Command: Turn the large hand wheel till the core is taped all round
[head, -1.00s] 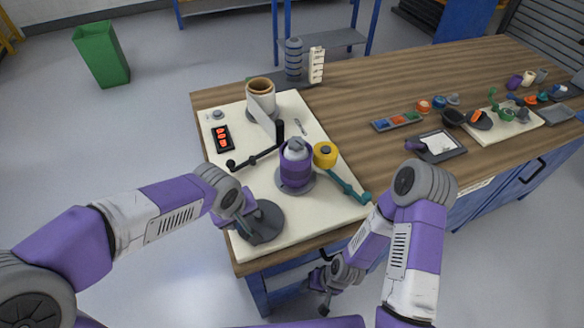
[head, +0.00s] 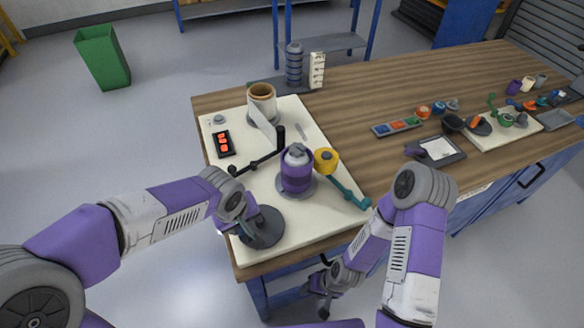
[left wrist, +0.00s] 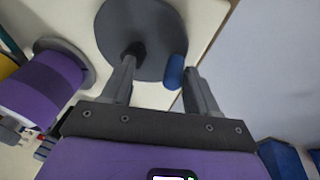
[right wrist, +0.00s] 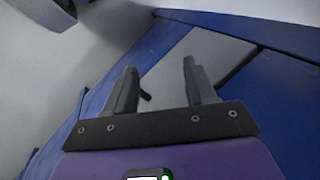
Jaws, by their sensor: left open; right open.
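The large hand wheel (head: 266,226) is a dark grey disc at the near left corner of the pale board; the left wrist view shows it with a blue knob (left wrist: 175,72) near its rim. My left gripper (head: 246,232) is open over the wheel, its fingers apart with the knob between them, close to the right finger. A purple cylinder with a grey top, apparently the core (head: 297,172), stands upright on a grey round base. A pale tape roll (head: 262,100) stands behind it with a strip hanging. My right gripper (head: 320,296) is open and empty beside the bench's front.
A yellow roller (head: 326,161) on a teal arm (head: 350,190) stands right of the core. A black arm (head: 262,162) lies left of it. A red-lit display (head: 223,143) sits at the board's left. Trays and small parts lie at the bench's right; bare wood lies between.

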